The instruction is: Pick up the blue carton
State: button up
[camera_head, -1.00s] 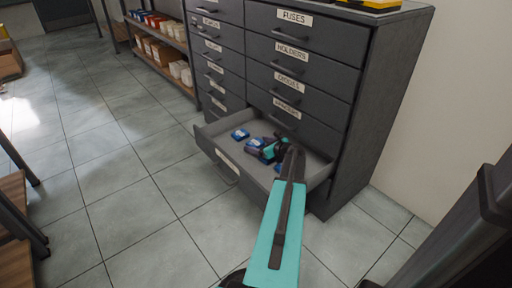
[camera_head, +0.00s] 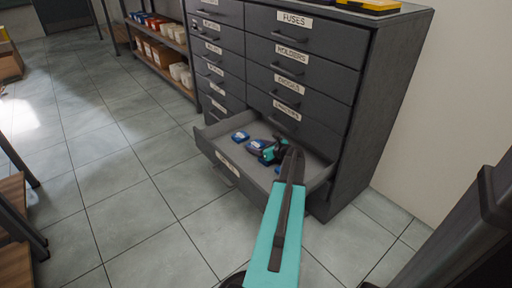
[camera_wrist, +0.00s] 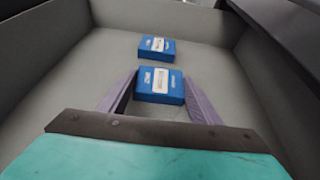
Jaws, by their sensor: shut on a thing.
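My gripper (camera_wrist: 160,98) is shut on a blue carton (camera_wrist: 160,80) with a pale label, one purple finger on each side of it. The held carton is inside an open grey drawer; whether it touches the drawer floor I cannot tell. A second blue carton (camera_wrist: 157,47) lies just beyond it in the wrist view, apart from the fingers. In the head view that second carton (camera_head: 240,136) lies at the left of the drawer, and my gripper (camera_head: 258,146) is to its right. My arm partly hides another bit of blue (camera_head: 279,168) in the drawer.
The open drawer (camera_head: 228,168) has raised walls around the cartons. The dark cabinet (camera_head: 352,130) with closed labelled drawers rises behind it. A shelf with bins (camera_head: 160,50) stands to the left. The tiled floor (camera_head: 130,200) in front is clear.

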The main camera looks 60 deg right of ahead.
jog(key=shift+r, duration=0.1)
jog(key=shift+r+p, duration=0.6)
jog(key=shift+r, duration=0.05)
jog(key=a, duration=0.2)
jog(key=a+p, duration=0.1)
jog(key=shift+s+a, duration=0.2)
jog(key=shift+a, duration=0.2)
jog(key=shift+a+r+p, duration=0.25)
jog(key=shift+p, duration=0.1)
notch_tip(320, 180, up, 13)
jog(key=p, duration=0.4)
jog(key=shift+d, duration=0.15)
